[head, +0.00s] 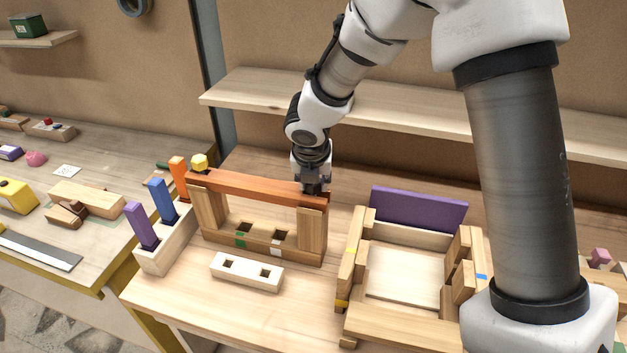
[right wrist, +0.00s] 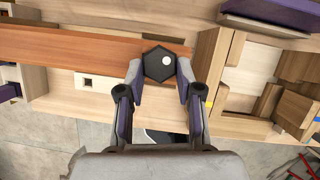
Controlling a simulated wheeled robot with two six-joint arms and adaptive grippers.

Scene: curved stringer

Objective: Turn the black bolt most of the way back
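The black bolt (right wrist: 159,64) shows its six-sided head with a white dot right of its middle. It sits at the right end of the reddish beam (head: 250,184), which also shows in the right wrist view (right wrist: 90,48). My right gripper (head: 313,188) points down over that end, hiding the bolt in the head view. In the right wrist view its two fingertips (right wrist: 160,72) lie on either side of the bolt head and look to touch it. My left gripper is in neither view.
A yellow bolt head (head: 199,162) stands at the beam's left end. A rack with purple, blue and orange pieces (head: 167,238) is left, a white two-holed block (head: 247,272) in front. A wooden frame with a purple panel (head: 418,209) stands right. A shelf (head: 405,118) runs behind.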

